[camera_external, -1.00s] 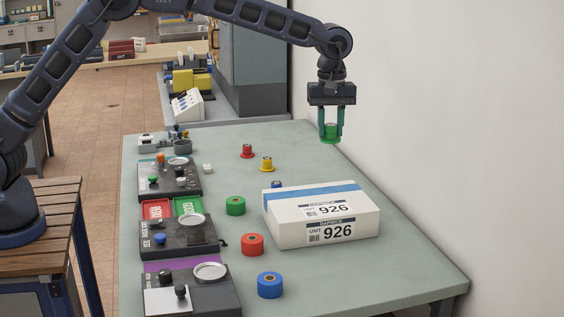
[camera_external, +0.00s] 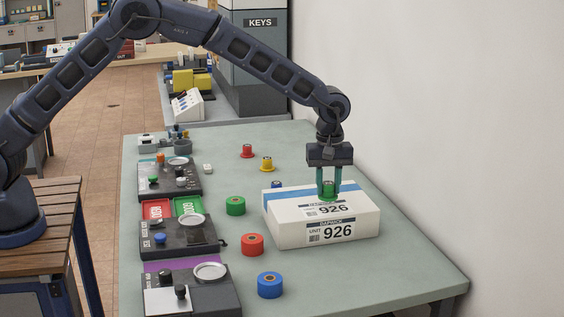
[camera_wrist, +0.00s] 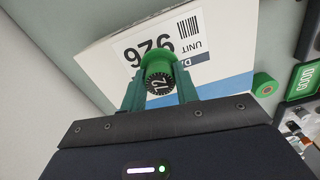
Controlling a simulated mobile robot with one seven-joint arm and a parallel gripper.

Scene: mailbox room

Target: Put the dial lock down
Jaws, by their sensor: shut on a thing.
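The dial lock is a green round piece (camera_external: 328,196) with a black dial. In the wrist view its dial face (camera_wrist: 159,84) shows the number 12. My gripper (camera_external: 329,190) points down and is shut on the dial lock. In the outside view the lock overlaps the far part of the top of a white box (camera_external: 290,233) marked 926. I cannot tell whether the lock touches the box or is just above it.
Green (camera_external: 236,205), red (camera_external: 252,244) and blue (camera_external: 269,285) round pieces stand left of the box. Black panels (camera_external: 177,236) line the table's left side. The table (camera_external: 400,262) is clear to the right of the box, and a white wall stands beyond.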

